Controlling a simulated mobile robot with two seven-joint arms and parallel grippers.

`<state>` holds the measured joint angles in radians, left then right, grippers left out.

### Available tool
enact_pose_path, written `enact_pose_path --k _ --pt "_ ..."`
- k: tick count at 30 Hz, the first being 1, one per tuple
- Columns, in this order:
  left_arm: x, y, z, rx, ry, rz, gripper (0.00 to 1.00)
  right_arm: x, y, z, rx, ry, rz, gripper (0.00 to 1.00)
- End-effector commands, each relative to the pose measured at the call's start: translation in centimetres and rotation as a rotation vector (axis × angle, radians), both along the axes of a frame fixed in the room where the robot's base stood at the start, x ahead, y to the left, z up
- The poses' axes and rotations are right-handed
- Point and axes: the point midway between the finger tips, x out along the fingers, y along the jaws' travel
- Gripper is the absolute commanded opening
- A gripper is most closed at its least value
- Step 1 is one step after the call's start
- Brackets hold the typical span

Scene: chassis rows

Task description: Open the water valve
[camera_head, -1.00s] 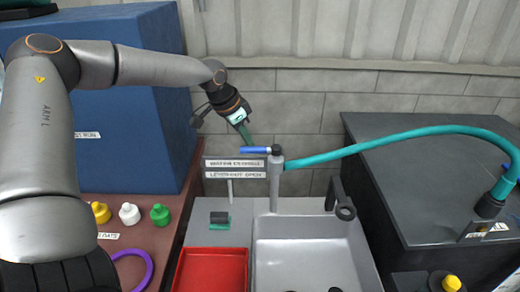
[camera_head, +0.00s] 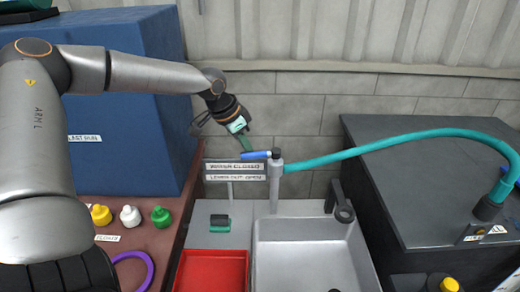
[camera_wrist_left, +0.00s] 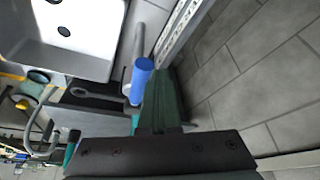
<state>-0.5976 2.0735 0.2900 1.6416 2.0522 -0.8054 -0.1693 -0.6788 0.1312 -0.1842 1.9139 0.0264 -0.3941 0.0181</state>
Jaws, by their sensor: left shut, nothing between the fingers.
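The water valve is a grey post (camera_head: 275,185) at the back of the sink, with a blue lever (camera_head: 256,155) near its top. The lever points left, just above a sign (camera_head: 235,170) whose upper line seems to read "water closed" and lower line "lever out open". My left gripper (camera_head: 246,145) is shut and empty, its green fingertips at the lever's left end on the wall side. In the left wrist view the lever's blue end (camera_wrist_left: 142,72) shows close beside the fingers (camera_wrist_left: 160,105); I cannot tell whether they touch. My right gripper is not in view.
A teal hose (camera_head: 400,140) arches right from the post to a dark cabinet (camera_head: 420,190). The grey sink (camera_head: 305,250) and red tray (camera_head: 212,272) lie in front. A blue box (camera_head: 130,130) stands left behind my arm. A dark ring-ended tool (camera_head: 344,213) rests by the sink's rim.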

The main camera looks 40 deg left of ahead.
Motion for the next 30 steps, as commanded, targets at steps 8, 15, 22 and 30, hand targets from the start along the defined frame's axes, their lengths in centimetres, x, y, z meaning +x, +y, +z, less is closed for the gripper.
enact_pose_path --k 8,15,22,30 --pt "-1.3 -0.8 -0.1 0.000 0.004 -0.001 0.00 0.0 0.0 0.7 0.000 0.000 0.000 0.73" --pt "-1.2 -0.8 -0.1 -0.001 0.003 -0.001 0.00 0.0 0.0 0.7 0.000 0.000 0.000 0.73" --pt "-2.0 -1.7 0.0 -0.001 0.004 -0.002 0.00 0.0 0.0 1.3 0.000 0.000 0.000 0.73" --pt "-2.3 -2.0 -0.1 -0.001 0.003 -0.001 0.00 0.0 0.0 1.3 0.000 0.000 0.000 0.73"
